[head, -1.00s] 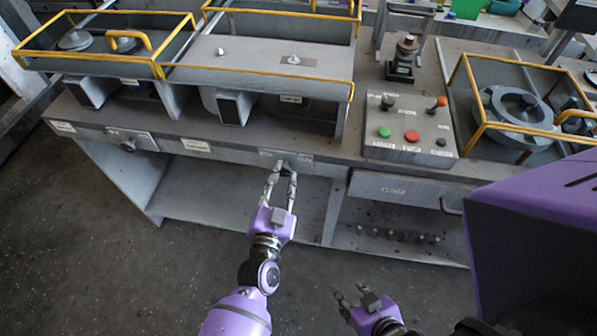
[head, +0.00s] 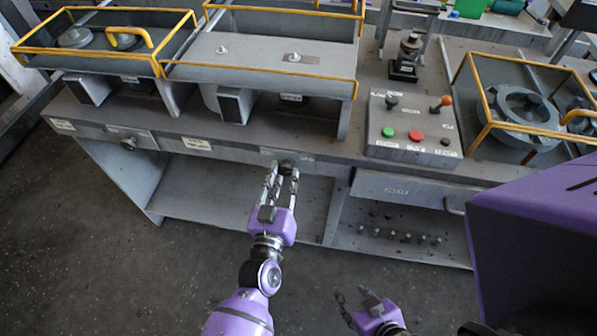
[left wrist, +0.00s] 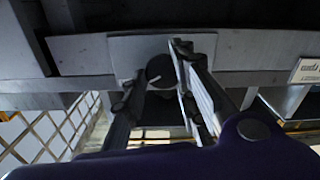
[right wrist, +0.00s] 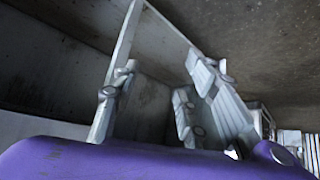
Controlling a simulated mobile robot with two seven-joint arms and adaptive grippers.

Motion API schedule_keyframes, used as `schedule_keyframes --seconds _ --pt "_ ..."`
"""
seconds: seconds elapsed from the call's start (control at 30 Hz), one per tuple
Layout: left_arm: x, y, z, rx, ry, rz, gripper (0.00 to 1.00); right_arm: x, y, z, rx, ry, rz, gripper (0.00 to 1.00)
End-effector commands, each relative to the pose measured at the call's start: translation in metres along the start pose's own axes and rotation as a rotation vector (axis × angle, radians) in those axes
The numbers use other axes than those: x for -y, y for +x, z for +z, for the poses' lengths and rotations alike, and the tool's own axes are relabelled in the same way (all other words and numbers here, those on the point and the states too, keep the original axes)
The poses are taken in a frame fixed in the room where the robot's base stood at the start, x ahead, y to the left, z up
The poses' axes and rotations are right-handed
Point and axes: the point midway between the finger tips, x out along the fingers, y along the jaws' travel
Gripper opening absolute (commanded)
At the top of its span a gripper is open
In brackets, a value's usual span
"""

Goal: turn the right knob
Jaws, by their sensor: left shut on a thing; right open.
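The right knob (head: 286,165) is a dark round knob on a light plate on the bench's front rail, mostly covered by my fingertips in the head view. In the left wrist view the knob (left wrist: 160,72) shows a pale line on its face and sits between the two fingers. My left gripper (head: 282,173) is shut on this knob, reaching up from below and in front. My right gripper (head: 352,296) is open and empty, low in front of the bench and away from it. Its spread fingers show in the right wrist view (right wrist: 160,78).
Another knob (head: 128,143) sits further left on the same rail. A control box (head: 412,128) with green and red buttons stands on the bench to the right. A drawer (head: 398,190) is below it. Yellow-railed housings (head: 262,60) stand above. The floor in front is clear.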

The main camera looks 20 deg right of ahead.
Motion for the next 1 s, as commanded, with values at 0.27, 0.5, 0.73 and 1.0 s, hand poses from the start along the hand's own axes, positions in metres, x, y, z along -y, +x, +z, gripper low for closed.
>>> schedule_keyframes --seconds 0.27,0.5,0.73,1.0 --pt "-0.006 -0.001 0.001 0.007 -0.266 0.008 0.0 -0.002 0.003 0.001 -0.003 -0.004 0.002 0.4" --pt "-0.005 0.0 -0.001 0.007 -0.493 0.008 0.0 -0.002 0.006 0.003 -0.002 -0.008 0.001 0.4" --pt "-0.005 0.0 -0.003 0.006 -0.709 0.009 0.0 -0.002 0.009 0.009 0.008 -0.011 0.001 0.4" --pt "-0.004 0.001 -0.006 0.005 -0.918 0.01 0.0 -0.002 0.011 0.016 0.018 -0.013 0.0 0.4"
